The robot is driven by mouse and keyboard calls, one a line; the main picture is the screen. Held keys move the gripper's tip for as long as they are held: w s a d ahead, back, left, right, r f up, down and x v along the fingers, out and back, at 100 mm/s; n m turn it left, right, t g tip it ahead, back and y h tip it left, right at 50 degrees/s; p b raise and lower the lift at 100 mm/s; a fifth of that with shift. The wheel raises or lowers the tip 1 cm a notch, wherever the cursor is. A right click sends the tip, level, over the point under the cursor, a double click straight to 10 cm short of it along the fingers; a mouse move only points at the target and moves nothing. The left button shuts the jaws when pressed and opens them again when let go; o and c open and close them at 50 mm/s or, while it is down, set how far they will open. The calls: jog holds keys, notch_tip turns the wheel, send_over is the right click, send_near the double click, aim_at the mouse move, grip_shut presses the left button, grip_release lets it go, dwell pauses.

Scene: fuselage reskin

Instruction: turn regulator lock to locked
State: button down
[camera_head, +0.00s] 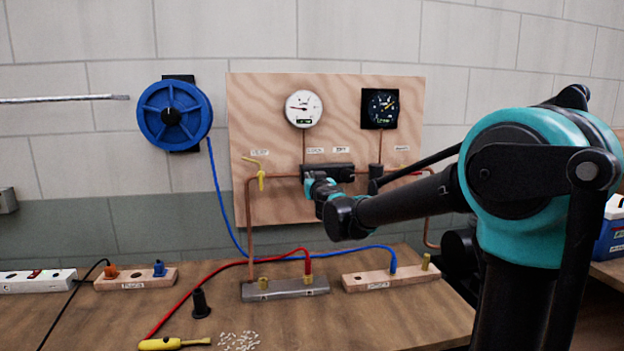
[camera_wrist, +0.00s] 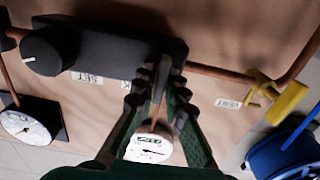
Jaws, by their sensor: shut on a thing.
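The black regulator block (camera_head: 343,167) is mounted on the plywood board, below the paper labels. In the wrist view the block (camera_wrist: 110,45) lies across the top. My gripper (camera_head: 312,179) is at the block's left end in the head view. In the wrist view my gripper's fingertips (camera_wrist: 158,72) are close together at the block's edge, shut on the regulator lock. A black round knob (camera_wrist: 48,52) is at the other end of the block, near the SET label (camera_wrist: 86,77).
A yellow vent valve (camera_head: 261,178) is left of the block on the copper pipe. A white gauge (camera_head: 303,108) and a dark gauge (camera_head: 380,108) are above. A blue hose reel (camera_head: 174,114) hangs left. The workbench below holds fitting blocks, hoses and a yellow-handled tool (camera_head: 172,343).

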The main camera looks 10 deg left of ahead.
jog(key=shift+n, duration=0.3)
jog(key=n, duration=0.5)
jog(key=shift+a, duration=0.15)
jog(key=n, duration=0.5)
jog(key=shift+s+f+n, duration=0.1)
jog(key=shift+n, duration=0.2)
jog(key=n, duration=0.6)
jog(key=shift+a+f+n, duration=0.1)
jog(key=shift+f+n, duration=0.05)
jog(key=shift+n, duration=0.15)
jog(key=c, duration=1.6)
grip_release()
jog(key=shift+c, duration=0.2)
jog(key=v, duration=1.2)
